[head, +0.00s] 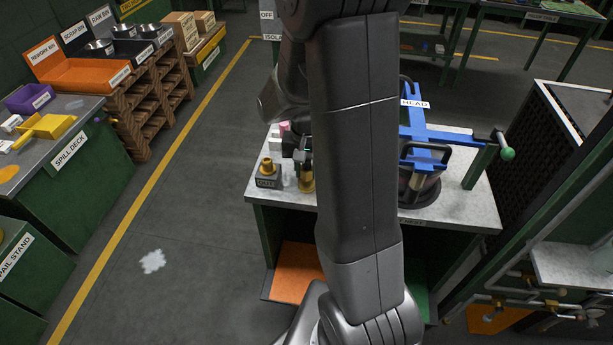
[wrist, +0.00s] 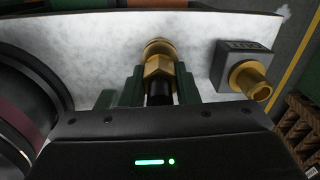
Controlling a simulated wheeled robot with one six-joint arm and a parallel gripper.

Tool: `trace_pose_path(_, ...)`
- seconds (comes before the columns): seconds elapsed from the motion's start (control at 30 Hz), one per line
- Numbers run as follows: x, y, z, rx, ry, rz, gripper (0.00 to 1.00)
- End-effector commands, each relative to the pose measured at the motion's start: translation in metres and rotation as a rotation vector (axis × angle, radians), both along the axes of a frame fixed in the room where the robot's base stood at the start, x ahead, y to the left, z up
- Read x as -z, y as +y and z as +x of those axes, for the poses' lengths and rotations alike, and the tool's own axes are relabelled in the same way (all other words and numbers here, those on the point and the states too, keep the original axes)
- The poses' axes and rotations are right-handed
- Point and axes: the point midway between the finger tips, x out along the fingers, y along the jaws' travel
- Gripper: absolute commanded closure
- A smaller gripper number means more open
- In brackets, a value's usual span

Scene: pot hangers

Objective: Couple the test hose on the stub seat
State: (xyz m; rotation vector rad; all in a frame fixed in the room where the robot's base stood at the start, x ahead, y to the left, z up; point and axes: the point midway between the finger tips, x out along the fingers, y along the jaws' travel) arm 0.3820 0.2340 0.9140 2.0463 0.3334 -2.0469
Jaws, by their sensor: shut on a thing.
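My gripper (wrist: 158,84) is shut on a brass hose coupling (wrist: 158,66), with green fingers on either side of its hex part and a black section below. In the head view the brass coupling (head: 307,181) shows low over the bench top, just left of my arm; whether it touches the bench I cannot tell. A grey block with an upright brass stub, which looks like the stub seat (head: 267,177), stands to its left, apart from it. The stub seat shows right of the coupling in the wrist view (wrist: 248,72). The rest of the hose is hidden.
A blue clamp frame (head: 428,135) marked HEAD sits over a dark round pot (head: 420,190) on the same bench (head: 455,205), right of my arm. A green-knobbed handle (head: 506,152) sticks out at the right. A pink-topped item (head: 284,128) stands behind the stub seat.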

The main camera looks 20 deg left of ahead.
Motion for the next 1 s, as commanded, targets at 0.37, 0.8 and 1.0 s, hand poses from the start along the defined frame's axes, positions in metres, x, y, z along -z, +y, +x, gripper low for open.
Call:
trace_pose_path(0.37,-0.0066,0.0001,0.0001,0.0,0.0,0.0,1.0)
trace_pose_path(0.8,-0.0098,0.0,0.0001,0.0,0.0,0.0,1.0)
trace_pose_path(1.0,-0.0108,0.0,0.0001,0.0,0.0,0.0,1.0)
